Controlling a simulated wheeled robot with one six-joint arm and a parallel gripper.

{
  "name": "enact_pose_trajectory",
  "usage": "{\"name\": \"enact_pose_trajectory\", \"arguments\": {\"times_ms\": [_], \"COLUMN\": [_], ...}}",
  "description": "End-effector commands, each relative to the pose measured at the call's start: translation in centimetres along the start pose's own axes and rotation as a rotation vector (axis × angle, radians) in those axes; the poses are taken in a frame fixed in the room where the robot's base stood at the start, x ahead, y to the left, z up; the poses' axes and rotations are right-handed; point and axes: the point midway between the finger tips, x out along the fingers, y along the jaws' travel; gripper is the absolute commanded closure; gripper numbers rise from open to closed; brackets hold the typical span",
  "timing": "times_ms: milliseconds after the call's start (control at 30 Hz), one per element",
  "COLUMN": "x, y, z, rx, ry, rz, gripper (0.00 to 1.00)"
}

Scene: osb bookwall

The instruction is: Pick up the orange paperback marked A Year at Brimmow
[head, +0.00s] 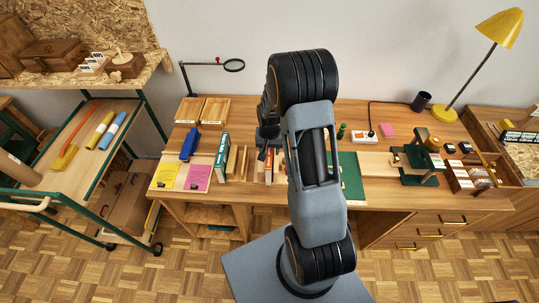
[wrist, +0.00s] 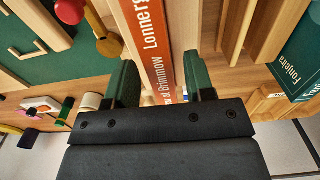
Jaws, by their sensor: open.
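The orange paperback (wrist: 158,50) stands spine toward the wrist camera, with "at Brimmow" and "Lonner..." readable in white. It shows as a narrow orange strip (head: 269,167) on the desk in the head view, beside my arm. My gripper (wrist: 160,80) is open, one dark green finger on each side of the spine in the wrist view. The start of the title is hidden behind the gripper's black body. I cannot tell how deep the fingers reach. In the head view my gripper (head: 267,145) is over the book, partly hidden.
Pale wooden uprights (wrist: 236,25) stand close on both sides of the paperback. A teal book (wrist: 301,62) stands farther right in the wrist view. A green mat (head: 351,180) lies right of my arm. Yellow (head: 165,176) and pink (head: 197,178) sheets lie at the desk's left.

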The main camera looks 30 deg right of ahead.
Motion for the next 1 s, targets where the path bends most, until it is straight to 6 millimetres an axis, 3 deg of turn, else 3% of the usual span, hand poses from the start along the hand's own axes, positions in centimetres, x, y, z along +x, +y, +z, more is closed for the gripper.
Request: {"name": "enact_pose_trajectory", "arguments": {"times_ms": [400,1000], "x": [0.72,0.72], "y": [-0.01,-0.01], "z": [-0.02,-0.01], "rx": [0.000,0.000], "ry": [0.001,0.001], "rz": [0.000,0.000], "gripper": [0.52,0.80]}}
